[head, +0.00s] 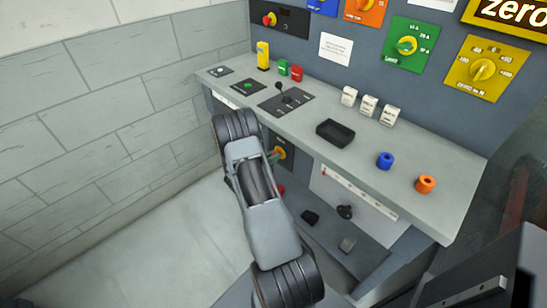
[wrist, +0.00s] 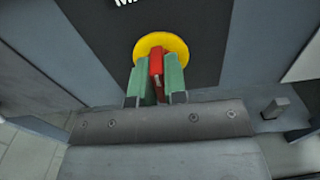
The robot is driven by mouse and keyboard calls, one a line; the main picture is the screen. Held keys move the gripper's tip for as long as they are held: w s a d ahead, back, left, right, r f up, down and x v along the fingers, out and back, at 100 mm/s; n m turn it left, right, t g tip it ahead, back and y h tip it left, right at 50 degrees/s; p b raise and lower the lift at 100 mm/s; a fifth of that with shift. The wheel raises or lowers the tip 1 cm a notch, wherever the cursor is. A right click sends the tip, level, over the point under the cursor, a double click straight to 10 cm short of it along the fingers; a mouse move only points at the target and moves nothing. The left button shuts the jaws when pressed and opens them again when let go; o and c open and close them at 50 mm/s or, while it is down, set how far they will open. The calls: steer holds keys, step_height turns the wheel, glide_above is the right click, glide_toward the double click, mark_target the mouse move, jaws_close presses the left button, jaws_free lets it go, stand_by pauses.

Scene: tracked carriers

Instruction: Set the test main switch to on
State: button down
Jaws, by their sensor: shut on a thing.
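The main switch has a red handle (wrist: 156,64) on a round yellow plate (wrist: 178,44), set in a dark panel, in the wrist view. The handle runs up and down in that picture. The two green fingers of my gripper (wrist: 157,82) stand on either side of the handle and are shut on it. In the head view the switch's yellow plate (head: 281,152) shows below the worktop, with my gripper (head: 274,157) at it. My arm and fingers hide much of the switch there. White lettering above the plate is cut off, and I cannot read an on or off mark.
The grey worktop (head: 330,165) juts out above the switch. It carries a black tray (head: 335,133), a lever panel (head: 287,99) and blue and orange rings (head: 385,160). Small dark items lie on the lower shelf (head: 327,233). The floor at left is clear.

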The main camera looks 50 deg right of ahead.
steer(key=m+b, duration=0.5)
steer(key=b, duration=0.1)
steer(key=shift+s+f+m+b, duration=0.1)
steer(key=shift+f+m+b, duration=0.2)
steer(key=shift+m, duration=0.1)
steer(key=m+b, duration=0.2)
steer(key=b, duration=0.1)
steer(key=m+b, duration=0.2)
steer(key=b, duration=0.1)
steer(key=shift+s+f+m, duration=0.1)
steer(key=shift+f+m, duration=0.1)
steer(key=shift+m, duration=0.1)
steer(key=m+b, duration=0.4)
steer(key=b, duration=0.4)
steer(key=shift+m, duration=0.4)
steer(key=m+b, duration=0.2)
steer(key=b, duration=0.1)
steer(key=shift+r, duration=0.15)
steer(key=shift+r+b, duration=0.1)
steer(key=shift+b, duration=0.3)
steer(key=c, duration=1.2)
jaws_free()
steer(key=shift+o, duration=0.2)
steer(key=a+p, duration=0.3)
steer(key=a, duration=1)
steer(key=shift+w+a, duration=0.4)
steer(key=shift+w, duration=0.05)
